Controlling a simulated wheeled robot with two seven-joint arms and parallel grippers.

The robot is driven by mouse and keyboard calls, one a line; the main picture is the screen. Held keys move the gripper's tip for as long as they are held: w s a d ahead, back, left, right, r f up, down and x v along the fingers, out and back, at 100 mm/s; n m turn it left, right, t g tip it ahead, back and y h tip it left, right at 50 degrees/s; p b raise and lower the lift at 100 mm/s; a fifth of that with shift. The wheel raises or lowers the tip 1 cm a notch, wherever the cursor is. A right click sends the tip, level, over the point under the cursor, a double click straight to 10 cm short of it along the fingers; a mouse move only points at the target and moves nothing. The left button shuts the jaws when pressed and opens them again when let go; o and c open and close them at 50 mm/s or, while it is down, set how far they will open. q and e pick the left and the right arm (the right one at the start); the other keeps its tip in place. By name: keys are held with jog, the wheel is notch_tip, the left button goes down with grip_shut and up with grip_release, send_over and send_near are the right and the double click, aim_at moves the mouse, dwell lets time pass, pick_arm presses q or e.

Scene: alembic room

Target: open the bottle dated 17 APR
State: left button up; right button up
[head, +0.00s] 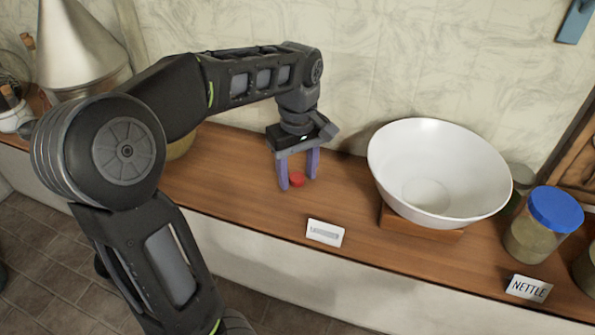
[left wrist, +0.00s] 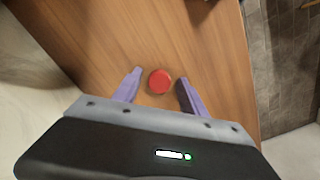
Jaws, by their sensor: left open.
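A small red round piece (head: 297,179), like a cap, is on the wooden counter. It also shows in the left wrist view as a red disc (left wrist: 159,81). My left gripper (head: 298,184) points down with its two purple fingers apart, one on each side of the red piece; the wrist view shows gaps between it and both fingers (left wrist: 159,76). I cannot tell whether a bottle is under the red piece. No bottle with a readable 17 APR date shows. My right gripper is not in view.
The wooden counter (head: 225,185) runs along a pale wall. A white bowl (head: 440,165) on a wooden block stands right of the gripper. A small card (head: 325,232), unreadable, is at the front edge. A blue-lidded jar (head: 540,225) stands at right behind a NETTLE card (head: 528,288).

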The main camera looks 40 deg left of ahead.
aim_at(298, 177)
pick_arm(q)
jog(key=shift+r, duration=0.15)
notch_tip(298, 177, up, 7)
jog(key=shift+p, duration=1.25)
jog(key=shift+r+p, duration=0.35)
jog(key=shift+f, duration=0.1)
